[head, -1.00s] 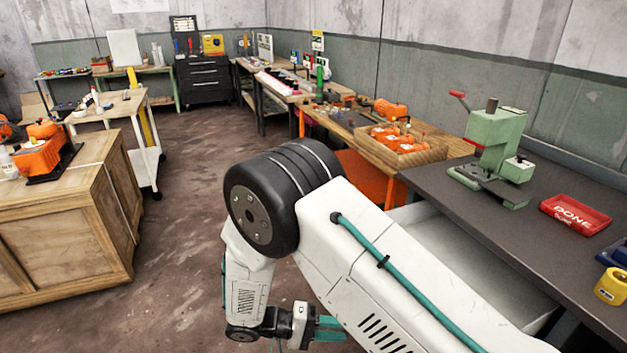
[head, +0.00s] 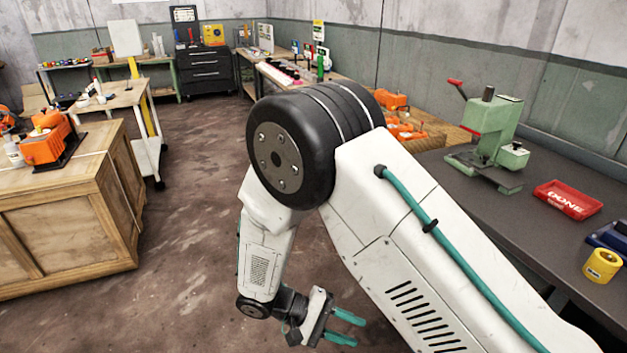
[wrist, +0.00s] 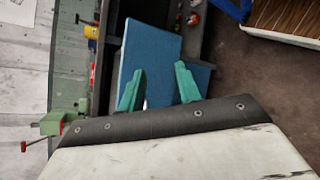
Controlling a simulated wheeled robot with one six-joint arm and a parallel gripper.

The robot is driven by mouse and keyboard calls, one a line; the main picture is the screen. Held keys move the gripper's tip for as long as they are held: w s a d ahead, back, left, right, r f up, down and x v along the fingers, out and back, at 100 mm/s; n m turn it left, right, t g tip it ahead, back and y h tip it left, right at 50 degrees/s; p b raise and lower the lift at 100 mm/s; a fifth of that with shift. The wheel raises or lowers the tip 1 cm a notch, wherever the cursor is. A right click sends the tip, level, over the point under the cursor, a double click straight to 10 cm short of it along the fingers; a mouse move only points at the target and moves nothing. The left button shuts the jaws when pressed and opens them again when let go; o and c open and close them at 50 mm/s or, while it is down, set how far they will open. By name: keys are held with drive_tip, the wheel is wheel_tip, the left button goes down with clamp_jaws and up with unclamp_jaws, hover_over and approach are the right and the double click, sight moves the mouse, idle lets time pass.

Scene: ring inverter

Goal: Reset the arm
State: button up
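My gripper (head: 351,328) hangs low over the floor in the head view, below my bent elbow, with its two teal fingers apart and nothing visible between them. In the wrist view my gripper (wrist: 158,86) also shows its fingers spread. A flat blue panel (wrist: 150,52) lies beyond the fingertips there. I cannot tell whether anything touches it. My white arm with its black elbow joint fills the middle and lower right of the head view and hides part of the benches.
A dark bench (head: 450,205) on the right carries a green press (head: 490,135), a red DONE tray (head: 567,199) and a yellow cylinder (head: 602,265). A wooden crate (head: 75,230) with an orange machine (head: 46,140) stands left. The floor (head: 190,240) between is clear.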

drive_tip(key=s+d+r+g+y, duration=0.15)
drive_tip(key=d+r+y, duration=0.25)
drive_tip(key=r, duration=0.5)
drive_tip(key=s+d+r+y, duration=0.3)
drive_tip(key=d+r+y, duration=0.15)
drive_tip(key=r, duration=0.45)
drive_tip(key=s+d+r+m+t+y, duration=0.4)
drive_tip(key=s+d+r, duration=0.5)
drive_tip(key=r, duration=0.4)
drive_tip(key=shift+s+d+m+t+y, duration=0.25)
drive_tip(key=shift+d+m+t+y, duration=0.15)
drive_tip(key=shift+d+t+y, duration=0.4)
drive_tip(key=shift+d+r, duration=0.1)
drive_tip(key=shift+d, duration=0.05)
